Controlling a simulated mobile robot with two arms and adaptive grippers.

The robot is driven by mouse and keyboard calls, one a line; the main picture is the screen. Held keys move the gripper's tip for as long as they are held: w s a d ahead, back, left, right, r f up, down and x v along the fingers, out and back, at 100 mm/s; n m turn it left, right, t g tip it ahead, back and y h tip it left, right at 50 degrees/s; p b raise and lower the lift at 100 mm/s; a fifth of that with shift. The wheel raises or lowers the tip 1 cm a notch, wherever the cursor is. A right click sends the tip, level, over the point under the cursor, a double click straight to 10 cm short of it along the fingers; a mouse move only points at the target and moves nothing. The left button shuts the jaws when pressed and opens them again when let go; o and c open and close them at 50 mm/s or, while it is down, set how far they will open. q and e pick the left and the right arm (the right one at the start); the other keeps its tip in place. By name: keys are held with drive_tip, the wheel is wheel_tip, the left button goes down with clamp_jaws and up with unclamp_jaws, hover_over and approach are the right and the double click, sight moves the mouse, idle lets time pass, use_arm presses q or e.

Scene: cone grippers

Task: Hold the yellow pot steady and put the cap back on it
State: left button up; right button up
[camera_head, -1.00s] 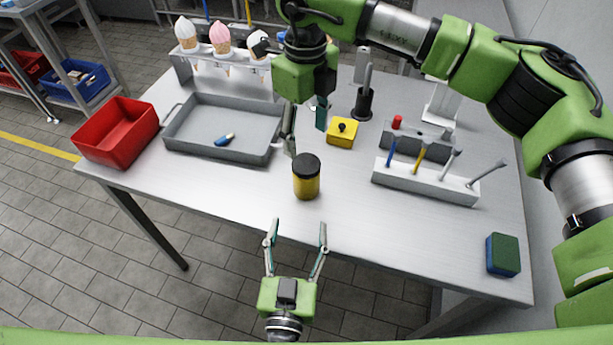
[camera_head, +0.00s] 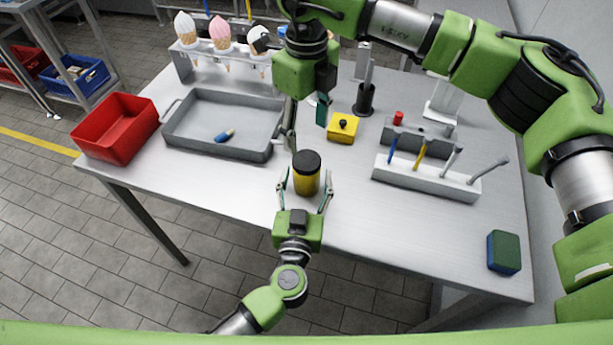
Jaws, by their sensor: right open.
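The yellow pot (camera_head: 306,184) stands upright near the front middle of the table. A black cap (camera_head: 306,161) covers its top; I cannot tell whether it is screwed tight. My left gripper (camera_head: 305,187) reaches in from the front with one finger on each side of the pot. Its fingers look open, with small gaps between them and the pot. My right gripper (camera_head: 305,126) hangs pointing down behind the pot and above it in the picture. Its fingers are wide apart and nothing shows between them.
A yellow box with a black knob (camera_head: 342,129) is behind right. A white tool holder (camera_head: 425,178) and a sponge (camera_head: 503,252) are right.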

use_arm(q)
drive_tip(key=shift+w, duration=0.4)
drive_tip(key=shift+c, duration=0.3)
clamp_jaws()
use_arm(e)
drive_tip(key=n, duration=0.5)
drive_tip(key=shift+n, duration=0.4)
drive_tip(key=n, duration=1.6)
drive_tip(key=shift+n, duration=0.3)
drive_tip(key=shift+f, duration=0.1)
